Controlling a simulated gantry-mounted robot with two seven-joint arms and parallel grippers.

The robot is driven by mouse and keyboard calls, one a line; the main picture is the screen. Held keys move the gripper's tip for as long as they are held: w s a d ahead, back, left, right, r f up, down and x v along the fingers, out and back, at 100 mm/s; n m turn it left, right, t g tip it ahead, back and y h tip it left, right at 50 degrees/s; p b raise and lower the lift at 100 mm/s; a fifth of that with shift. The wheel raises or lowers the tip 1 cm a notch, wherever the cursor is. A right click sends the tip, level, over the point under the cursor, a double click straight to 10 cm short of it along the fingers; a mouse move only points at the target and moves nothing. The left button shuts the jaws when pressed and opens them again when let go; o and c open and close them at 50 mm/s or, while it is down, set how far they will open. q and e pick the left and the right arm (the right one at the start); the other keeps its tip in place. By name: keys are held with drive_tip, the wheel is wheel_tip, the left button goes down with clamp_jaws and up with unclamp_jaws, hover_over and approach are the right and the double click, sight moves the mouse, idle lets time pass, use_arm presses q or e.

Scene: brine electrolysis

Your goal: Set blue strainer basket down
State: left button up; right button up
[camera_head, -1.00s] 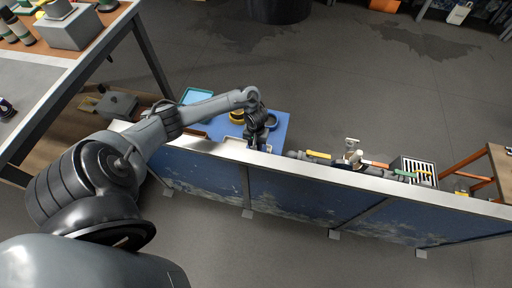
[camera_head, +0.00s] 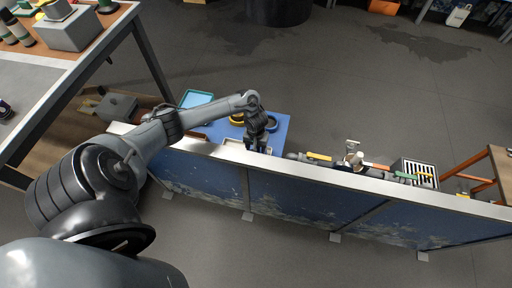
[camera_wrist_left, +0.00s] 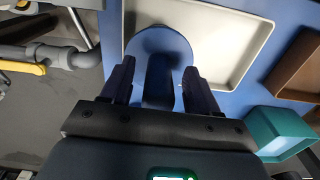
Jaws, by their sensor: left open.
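The blue strainer basket (camera_wrist_left: 178,42) shows in the left wrist view as a round blue shape with a dark blue bar running back between my fingers. It lies over the left part of a shallow cream tray (camera_wrist_left: 262,42); whether it touches the tray floor is not clear. My left gripper (camera_wrist_left: 158,80) is open, one finger on each side of the bar, with gaps visible. In the head view my left gripper (camera_head: 258,147) points down just behind the partition's top edge, and the basket cannot be made out there. My right gripper is not in view.
The tray sits on a blue surface (camera_head: 284,131). A teal container (camera_wrist_left: 283,130) and a brown tray (camera_wrist_left: 301,68) lie beside it. A yellow ring (camera_head: 236,119) stands near my wrist. The white-topped partition (camera_head: 330,175) runs along the front, with grey pipework behind it.

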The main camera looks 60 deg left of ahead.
use_arm(q)
drive_tip(key=shift+r, duration=0.2)
wheel_tip(320, 180, up, 10)
drive_tip(key=p, duration=0.7)
drive_tip(key=shift+p, duration=0.4)
drive_tip(key=shift+r+p, duration=0.6)
drive_tip(key=shift+r, duration=0.4)
